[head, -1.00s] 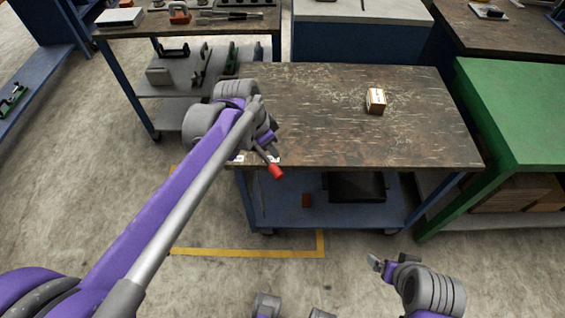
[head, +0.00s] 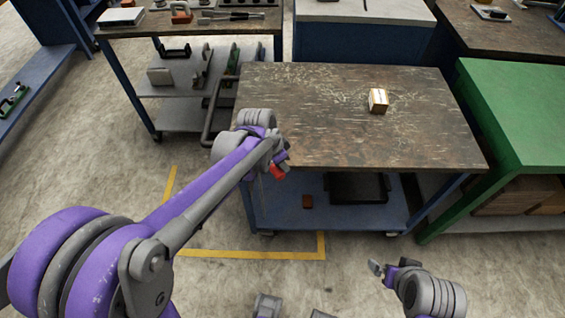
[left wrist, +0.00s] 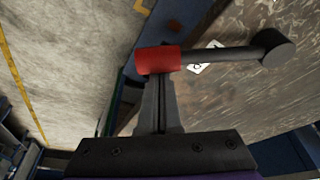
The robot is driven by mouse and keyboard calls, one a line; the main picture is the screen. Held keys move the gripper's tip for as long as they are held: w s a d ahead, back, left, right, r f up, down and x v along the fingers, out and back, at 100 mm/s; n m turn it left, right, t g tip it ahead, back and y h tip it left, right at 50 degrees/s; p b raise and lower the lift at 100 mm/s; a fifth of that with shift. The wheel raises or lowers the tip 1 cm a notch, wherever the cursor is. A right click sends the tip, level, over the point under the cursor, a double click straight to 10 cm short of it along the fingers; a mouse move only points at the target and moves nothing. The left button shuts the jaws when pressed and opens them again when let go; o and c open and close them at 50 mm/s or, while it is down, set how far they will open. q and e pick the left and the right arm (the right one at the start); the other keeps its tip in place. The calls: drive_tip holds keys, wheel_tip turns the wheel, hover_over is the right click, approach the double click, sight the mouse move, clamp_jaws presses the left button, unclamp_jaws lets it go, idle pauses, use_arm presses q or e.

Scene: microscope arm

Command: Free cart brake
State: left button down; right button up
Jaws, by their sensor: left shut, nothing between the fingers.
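The cart (head: 340,140) has a worn dark wooden top and a blue frame with a lower shelf. Its brake lever, a dark rod with a red grip (head: 278,173), is at the front left edge. In the left wrist view the red grip (left wrist: 158,60) is close up, with the rod running right to a round dark pivot (left wrist: 275,47). My left gripper (head: 284,158) is shut and empty, its fingers (left wrist: 157,95) right against or just behind the grip; contact is unclear. My right gripper (head: 384,269) is low, in front of the cart, away from the lever; its jaws are too small to read.
A small box (head: 378,101) sits on the cart top. A dark bent handle (head: 211,112) sticks out at the cart's left side. A green bench (head: 520,110) stands close on the right. A yellow line (head: 250,254) marks the open floor in front.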

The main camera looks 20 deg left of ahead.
use_arm(q)
drive_tip(key=shift+s+a+m, duration=0.65)
drive_tip(key=shift+s+m, duration=0.25)
drive_tip(key=s+a+m+g+h, duration=0.1)
drive_tip(key=s+a+m+g, duration=0.2)
drive_tip(key=a+m, duration=0.6)
drive_tip(key=shift+s+a+m+p, duration=0.4)
drive_tip(key=shift+s+a, duration=0.3)
drive_tip(key=shift+a, duration=1.15)
